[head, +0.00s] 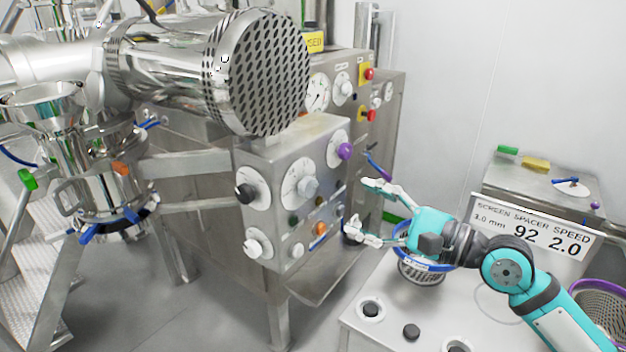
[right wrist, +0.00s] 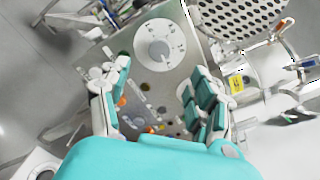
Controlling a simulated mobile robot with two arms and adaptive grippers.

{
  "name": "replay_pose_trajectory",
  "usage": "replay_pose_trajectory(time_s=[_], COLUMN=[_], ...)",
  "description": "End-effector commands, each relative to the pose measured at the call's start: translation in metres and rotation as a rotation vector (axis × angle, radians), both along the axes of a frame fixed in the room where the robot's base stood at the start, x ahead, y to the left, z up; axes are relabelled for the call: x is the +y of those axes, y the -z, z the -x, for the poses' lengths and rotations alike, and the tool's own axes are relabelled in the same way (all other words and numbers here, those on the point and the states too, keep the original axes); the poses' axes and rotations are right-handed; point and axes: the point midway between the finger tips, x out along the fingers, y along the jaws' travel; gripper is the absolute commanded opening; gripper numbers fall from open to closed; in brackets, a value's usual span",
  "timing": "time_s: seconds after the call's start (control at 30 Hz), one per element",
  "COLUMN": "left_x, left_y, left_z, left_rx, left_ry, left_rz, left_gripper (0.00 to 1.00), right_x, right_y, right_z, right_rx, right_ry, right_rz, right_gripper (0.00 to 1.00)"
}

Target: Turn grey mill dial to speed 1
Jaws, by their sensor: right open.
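The grey dial (head: 307,186) is a grey knob on a round white scale plate, in the middle of the steel control panel in the head view. Its setting is too small to read. My right gripper (head: 362,206) is open and empty, to the right of the panel and apart from the dial. In the right wrist view, a pale knob on a white scale plate (right wrist: 160,47) lies beyond the open fingers of my right gripper (right wrist: 160,78); it looks like the grey dial. My left gripper is not in view.
The panel also bears a black knob (head: 245,193), a white knob (head: 255,247) and a purple knob (head: 345,151). A perforated steel drum (head: 262,72) juts out above it.

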Motion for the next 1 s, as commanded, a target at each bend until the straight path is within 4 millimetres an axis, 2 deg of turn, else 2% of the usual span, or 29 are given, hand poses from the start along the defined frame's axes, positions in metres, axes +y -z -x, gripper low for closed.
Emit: replay_pose_trajectory(time_s=[0.03,0.3,0.5,0.7,0.97,1.0], left_x=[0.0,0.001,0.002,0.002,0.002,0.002], left_y=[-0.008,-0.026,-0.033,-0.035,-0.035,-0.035], left_z=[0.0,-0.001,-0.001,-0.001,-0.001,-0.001], left_rx=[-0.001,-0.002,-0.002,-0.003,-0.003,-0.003], left_ry=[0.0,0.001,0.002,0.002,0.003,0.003], left_rz=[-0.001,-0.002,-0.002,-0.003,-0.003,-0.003], left_gripper=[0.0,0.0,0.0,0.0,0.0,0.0], right_x=[0.01,0.057,0.081,0.091,0.092,0.092], right_y=[-0.006,-0.004,-0.002,0.0,0.001,0.001], right_z=[-0.007,-0.041,-0.06,-0.067,-0.068,-0.068], right_rx=[0.0,0.0,-0.001,-0.001,-0.001,-0.001], right_ry=[-0.001,-0.001,0.001,0.001,0.001,0.001], right_rz=[-0.005,-0.002,-0.001,0.001,0.001,0.001], right_gripper=[0.63,0.63,0.63,0.63,0.63,0.59])
